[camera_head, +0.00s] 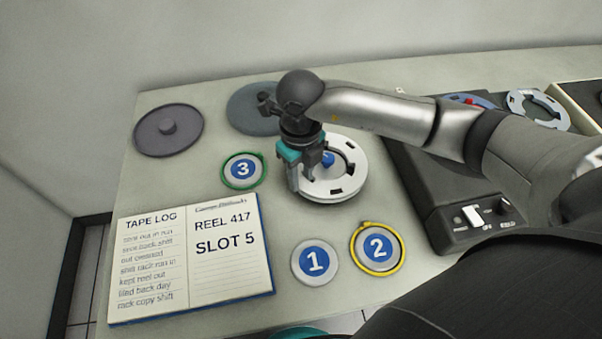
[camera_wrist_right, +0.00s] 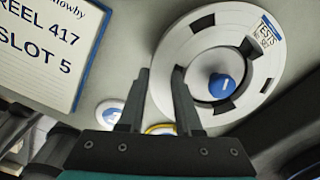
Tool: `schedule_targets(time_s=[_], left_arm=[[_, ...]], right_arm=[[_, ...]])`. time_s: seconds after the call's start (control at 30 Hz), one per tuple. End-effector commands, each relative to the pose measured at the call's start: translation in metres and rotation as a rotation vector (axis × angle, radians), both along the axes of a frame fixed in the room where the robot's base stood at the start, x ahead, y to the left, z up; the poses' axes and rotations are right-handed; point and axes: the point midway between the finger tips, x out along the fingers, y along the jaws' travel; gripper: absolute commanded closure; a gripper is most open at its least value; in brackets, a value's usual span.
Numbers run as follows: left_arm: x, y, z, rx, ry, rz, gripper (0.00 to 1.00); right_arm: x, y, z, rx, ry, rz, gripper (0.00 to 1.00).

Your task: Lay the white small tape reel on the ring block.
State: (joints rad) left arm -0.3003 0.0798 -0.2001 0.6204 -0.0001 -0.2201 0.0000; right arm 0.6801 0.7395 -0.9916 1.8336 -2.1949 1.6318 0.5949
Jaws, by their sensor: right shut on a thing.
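The white small tape reel (camera_head: 347,187) is a flat ring with dark slots; it also shows in the wrist view (camera_wrist_right: 168,75) with a blue-and-white label. A blue-topped round piece (camera_wrist_right: 221,86) shows through the hole. I cannot tell whether the reel rests on anything. I cannot single out the ring block for sure. Numbered discs stand nearby: 1 (camera_head: 315,262), 2 with a yellow ring (camera_head: 377,247), 3 with a green ring (camera_head: 243,170).
An open log book (camera_head: 190,255) lies front left. Two dark grey discs (camera_head: 168,130) (camera_head: 250,108) lie at the back. A black machine (camera_head: 425,190) stands right, with a blue reel (camera_head: 468,101) and another white reel (camera_head: 538,109) beyond. Bare table surrounds the discs.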

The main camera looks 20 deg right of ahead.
Motion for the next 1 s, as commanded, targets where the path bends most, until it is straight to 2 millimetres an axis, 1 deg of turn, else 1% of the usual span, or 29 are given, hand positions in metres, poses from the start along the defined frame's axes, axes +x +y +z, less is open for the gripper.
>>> schedule_targets(time_s=[0.07, 0.1, 0.3, 0.4, 0.57, 0.77, 1.0], left_arm=[[-0.0001, -0.0002, -0.0014, 0.0, 0.0, 0.0, 0.5], [0.0, -0.0002, -0.001, 0.0, 0.0, 0.0, 0.5], [-0.0001, -0.0002, -0.0007, 0.0, 0.0, 0.0, 0.5], [-0.0001, -0.0002, -0.0007, 0.0, 0.0, 0.0, 0.5], [-0.0001, -0.0002, -0.0007, 0.0, 0.0, 0.0, 0.5], [-0.0001, -0.0002, -0.0007, 0.0, 0.0, 0.0, 0.5], [-0.0001, -0.0002, -0.0006, 0.0, 0.0, 0.0, 0.5]], right_arm=[[0.0001, 0.0001, -0.0018, 0.0, 0.0, 0.0, 1.0], [0.0, 0.0001, -0.0013, 0.001, 0.0, 0.0, 0.63], [-0.0001, 0.0001, -0.0011, 0.001, 0.001, 0.0, 0.41], [-0.0002, 0.0001, -0.0012, 0.001, 0.001, 0.0, 0.32], [-0.0003, 0.0, -0.0012, 0.001, 0.001, 0.0, 0.32], [-0.0007, 0.0001, -0.0015, 0.0, 0.002, 0.0, 0.54], [-0.0003, 0.0001, -0.0011, 0.001, 0.001, 0.0, 0.54]])
